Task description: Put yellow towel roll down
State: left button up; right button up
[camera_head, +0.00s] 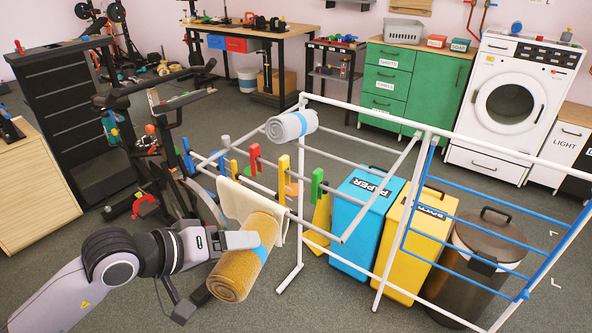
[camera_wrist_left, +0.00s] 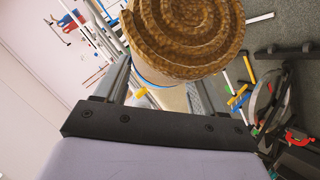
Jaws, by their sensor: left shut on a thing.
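The yellow towel roll (camera_head: 237,275) is a brownish-yellow rolled towel with a light blue band around its middle. My left gripper (camera_head: 243,241) is shut on it and holds it tilted, in front of the drying rack's left end. In the left wrist view the roll's spiral end (camera_wrist_left: 185,32) shows large between the fingers of the left gripper (camera_wrist_left: 160,92). A cream towel (camera_head: 245,205) hangs on the rack behind the roll. I cannot tell whether the roll touches it. My right gripper is not in view.
The white drying rack (camera_head: 350,110) carries a grey-white towel roll (camera_head: 291,125) and several coloured clips. A blue bin (camera_head: 366,215), a yellow bin (camera_head: 420,245) and a dark bin (camera_head: 480,260) stand behind its bars. Gym equipment stands left; the floor front centre is clear.

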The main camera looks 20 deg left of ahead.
pick_arm(q)
jog(key=f+m+h+b, duration=0.1)
jog(key=b, duration=0.1)
jog(key=f+m+g+b, duration=0.1)
jog(key=b, duration=0.2)
jog(key=shift+w+d+f+h, duration=0.1)
jog(key=shift+w+d+h, duration=0.15)
jog(key=shift+h, duration=0.15)
jog(key=shift+s+d+r+m+g+h+b, duration=0.15)
jog(key=shift+r+m+g+h+b, duration=0.1)
jog(key=shift+m+g+b, duration=0.3)
jog(key=shift+s+a+r+m+g+h+b, duration=0.15)
jog(key=shift+r+m+g+h+b, duration=0.1)
jog(key=shift+m+b, duration=0.35)
jog(key=shift+s+d+r+g, duration=0.1)
jog(key=shift+d+r+g, duration=0.2)
jog(key=shift+r, duration=0.2)
jog(key=shift+d+r+m, duration=0.3)
jog(key=shift+d+m, duration=0.05)
jog(key=shift+d, duration=0.2)
jog(key=shift+a+f, duration=0.1)
jog(key=shift+f, duration=0.05)
